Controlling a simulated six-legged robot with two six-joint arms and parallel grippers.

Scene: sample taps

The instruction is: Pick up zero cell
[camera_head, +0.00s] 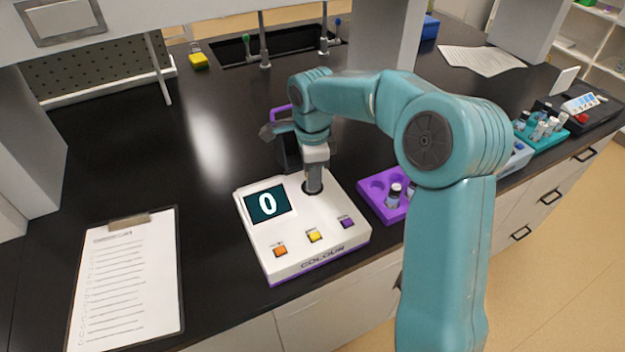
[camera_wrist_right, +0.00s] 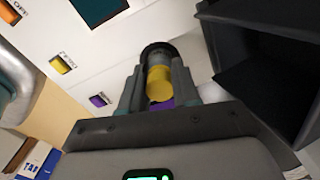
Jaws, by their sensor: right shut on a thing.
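The white COLOUR meter (camera_head: 290,262) stands on the black bench, its screen showing 0. My right gripper (camera_head: 313,184) points down at the meter's round well. In the right wrist view, my right gripper (camera_wrist_right: 159,92) is shut on the zero cell (camera_wrist_right: 159,84), whose yellow top shows between the fingers. The cell is at the dark ring of the well (camera_wrist_right: 152,48); how deep it sits in the well is hidden. In the head view the gripper hides the cell. My left gripper is not in view.
A purple rack (camera_head: 371,187) with white-capped vials stands right of the meter, partly behind my arm. A dark open box (camera_wrist_right: 270,75) is close beside the gripper. A clipboard (camera_head: 128,280) lies at left. A teal vial rack (camera_head: 553,139) is far right.

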